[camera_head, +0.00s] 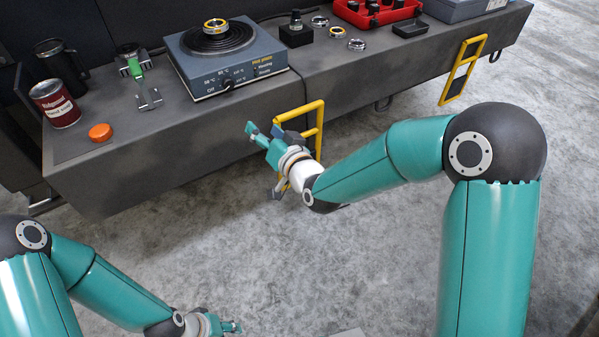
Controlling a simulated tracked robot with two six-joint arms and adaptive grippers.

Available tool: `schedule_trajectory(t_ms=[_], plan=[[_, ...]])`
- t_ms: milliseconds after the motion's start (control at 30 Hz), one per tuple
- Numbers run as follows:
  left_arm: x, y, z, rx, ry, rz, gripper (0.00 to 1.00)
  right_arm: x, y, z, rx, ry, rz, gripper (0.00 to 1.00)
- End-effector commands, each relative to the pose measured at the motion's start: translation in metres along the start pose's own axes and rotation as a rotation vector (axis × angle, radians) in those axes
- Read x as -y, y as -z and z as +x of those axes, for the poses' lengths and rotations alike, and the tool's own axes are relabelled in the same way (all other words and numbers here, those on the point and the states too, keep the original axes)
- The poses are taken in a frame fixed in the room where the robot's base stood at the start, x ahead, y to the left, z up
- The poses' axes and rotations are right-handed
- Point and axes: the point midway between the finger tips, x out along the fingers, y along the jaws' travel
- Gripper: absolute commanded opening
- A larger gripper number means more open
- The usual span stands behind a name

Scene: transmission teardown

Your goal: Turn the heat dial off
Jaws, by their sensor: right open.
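The hot plate (247,62) is a blue-grey box with a dark round burner, standing on the dark bench. Its heat dial (227,86) is a small dark knob on the front face, among printed temperature marks and "Off". The dial's exact setting is too small to tell. A metal bearing ring (215,27) lies on the burner. My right gripper (263,130) is open and empty, in front of and below the hot plate, apart from the dial. My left gripper (232,327) is low at the bottom edge, far from the bench; its jaws are too small and cut off to judge.
Left on the bench are a red can (55,103), a black mug (62,66), an orange cap (100,132) and a green-handled tool (134,66). A red tray (376,12) and metal rings (337,32) lie right. A yellow handle (318,128) sticks out near my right gripper.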

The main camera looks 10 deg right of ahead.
Motion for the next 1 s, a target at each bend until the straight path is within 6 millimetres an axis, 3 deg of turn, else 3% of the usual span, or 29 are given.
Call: schedule_trajectory(t_ms=[33,467,1000], plan=[[-0.006,0.0,-0.017,0.0,0.0,0.0,0.4,0.001,0.004,-0.004,0.032,-0.017,0.0,0.58],[-0.031,-0.001,-0.085,0.0,0.0,0.0,0.4,-0.021,-0.019,-0.037,0.273,-0.136,0.001,0.58],[-0.06,-0.001,-0.165,0.0,0.0,0.0,0.4,-0.033,-0.041,-0.104,0.571,-0.255,0.029,0.58]])
